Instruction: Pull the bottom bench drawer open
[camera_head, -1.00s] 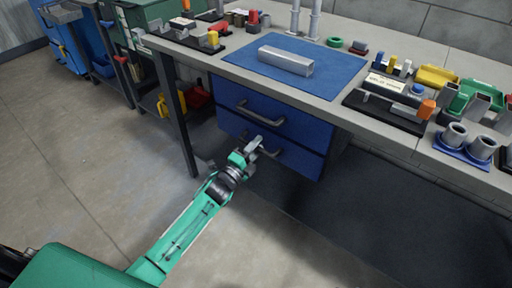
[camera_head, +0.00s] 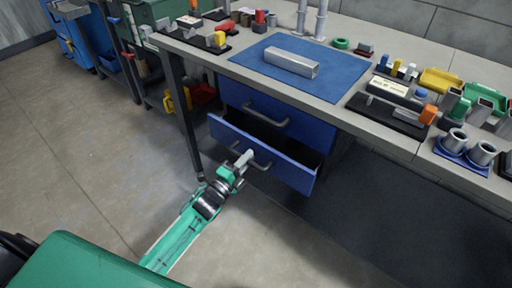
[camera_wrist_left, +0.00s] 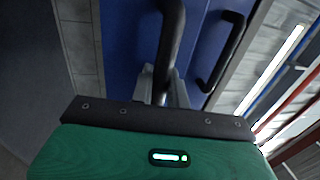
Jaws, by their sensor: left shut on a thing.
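The bench has two blue drawers under its top. The bottom drawer (camera_head: 285,165) stands partly pulled out, with its dark inside showing above its front panel. The top drawer (camera_head: 305,125) is closed. My left gripper (camera_head: 243,160) is shut on the bottom drawer's grey handle (camera_head: 262,163), near the handle's left part. In the left wrist view the handle (camera_wrist_left: 172,35) runs between the fingers (camera_wrist_left: 161,88), with the blue drawer front behind it. The top drawer's handle (camera_head: 265,116) is free; in the left wrist view a second handle (camera_wrist_left: 222,55) shows to the right. My right gripper is not in view.
The bench top (camera_head: 340,95) holds a blue mat (camera_head: 330,82) with a metal channel (camera_head: 291,62), plus several small parts and trays. A bench leg (camera_head: 182,115) stands left of the drawers. The floor in front is clear.

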